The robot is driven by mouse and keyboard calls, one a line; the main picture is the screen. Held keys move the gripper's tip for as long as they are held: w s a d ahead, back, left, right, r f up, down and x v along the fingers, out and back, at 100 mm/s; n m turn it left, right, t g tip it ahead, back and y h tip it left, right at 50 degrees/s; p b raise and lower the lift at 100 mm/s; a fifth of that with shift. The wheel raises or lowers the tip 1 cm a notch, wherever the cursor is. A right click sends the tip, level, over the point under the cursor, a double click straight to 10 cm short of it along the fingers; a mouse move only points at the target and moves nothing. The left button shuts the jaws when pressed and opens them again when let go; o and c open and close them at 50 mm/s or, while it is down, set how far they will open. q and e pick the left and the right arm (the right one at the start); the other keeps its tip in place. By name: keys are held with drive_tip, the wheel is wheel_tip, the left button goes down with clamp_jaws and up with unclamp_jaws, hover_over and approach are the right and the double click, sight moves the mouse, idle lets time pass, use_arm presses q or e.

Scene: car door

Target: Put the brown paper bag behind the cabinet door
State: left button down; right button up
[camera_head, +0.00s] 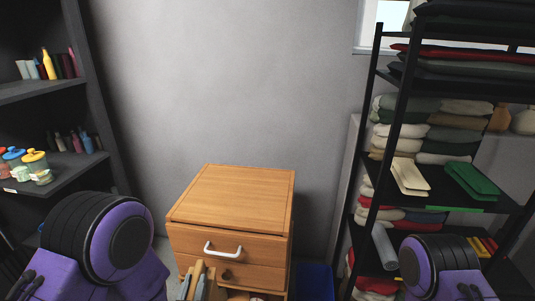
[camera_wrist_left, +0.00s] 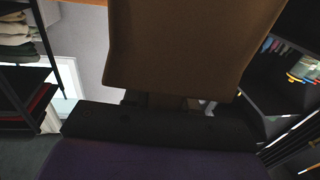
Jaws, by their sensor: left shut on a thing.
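The wooden cabinet (camera_head: 233,197) stands against the back wall, with a white handle (camera_head: 223,249) on its top drawer and a dark knob on the drawer below. Its lower part looks open at the bottom edge of the head view, which cuts off most of it. My left gripper (camera_head: 195,286) is at the cabinet's front left, low in the picture. It is shut on the brown paper bag (camera_wrist_left: 190,45), which fills the upper middle of the left wrist view. I cannot clearly make out the cabinet door. My right gripper is out of view.
A black rack (camera_head: 400,110) with folded cloths stands at the right. A dark shelf (camera_head: 55,92) with bottles and jars stands at the left. A blue bin (camera_head: 313,282) is on the floor right of the cabinet. The cabinet top is clear.

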use_arm(q)
drive_tip(key=r, duration=0.1)
drive_tip(key=a, duration=0.1)
drive_tip(key=a+r, duration=0.1)
drive_tip(key=shift+w+a+r, duration=0.15)
drive_tip(key=shift+w+r, duration=0.1)
drive_tip(key=shift+r, duration=0.1)
drive_tip(key=shift+w+r, duration=0.1)
drive_tip(key=shift+r, duration=0.05)
